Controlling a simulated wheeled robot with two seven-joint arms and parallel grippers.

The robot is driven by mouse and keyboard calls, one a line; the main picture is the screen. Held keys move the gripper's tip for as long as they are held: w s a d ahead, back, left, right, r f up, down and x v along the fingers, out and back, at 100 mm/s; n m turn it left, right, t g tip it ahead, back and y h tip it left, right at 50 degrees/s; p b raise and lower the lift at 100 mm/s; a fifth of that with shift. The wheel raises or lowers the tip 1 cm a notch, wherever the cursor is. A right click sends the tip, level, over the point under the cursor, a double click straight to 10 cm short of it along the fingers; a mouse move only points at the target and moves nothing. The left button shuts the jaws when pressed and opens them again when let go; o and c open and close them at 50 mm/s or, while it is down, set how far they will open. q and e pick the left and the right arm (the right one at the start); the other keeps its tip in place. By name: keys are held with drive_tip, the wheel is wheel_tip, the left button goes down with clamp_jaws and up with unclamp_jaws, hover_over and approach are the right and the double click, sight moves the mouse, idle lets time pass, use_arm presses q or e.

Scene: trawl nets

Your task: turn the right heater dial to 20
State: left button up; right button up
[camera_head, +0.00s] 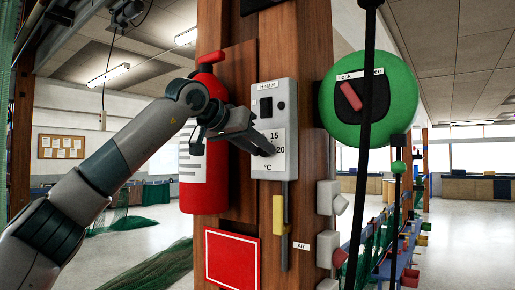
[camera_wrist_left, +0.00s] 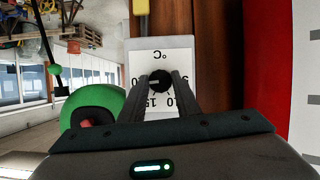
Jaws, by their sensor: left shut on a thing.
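The heater panel (camera_head: 287,95) is a pale box labelled "Heater" on a wooden post, with a white scale plate marked 15, 20 and °C. My left gripper (camera_head: 268,148) reaches it from the left and covers the dial in the head view. In the left wrist view the scale plate (camera_wrist_left: 172,48) appears upside down. The black round dial (camera_wrist_left: 160,79) sits between the fingertips of my left gripper (camera_wrist_left: 160,84), which are shut on it. A small pale mark shows on the dial's left side there; its exact reading is unclear. My right gripper is not in view.
A red fire extinguisher (camera_head: 193,178) hangs left of the panel, close to my left wrist. A green round device labelled "Lock" (camera_head: 400,100) with a red handle is on the right. Below are a yellow handle (camera_head: 279,215), a red plate (camera_head: 232,260) and an "Air" label (camera_head: 300,246).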

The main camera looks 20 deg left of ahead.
use_arm(q)
drive_tip(key=shift+f+m, duration=0.1)
drive_tip(key=shift+m, duration=0.3)
drive_tip(key=o, duration=1)
drive_tip(key=shift+o, duration=0.2)
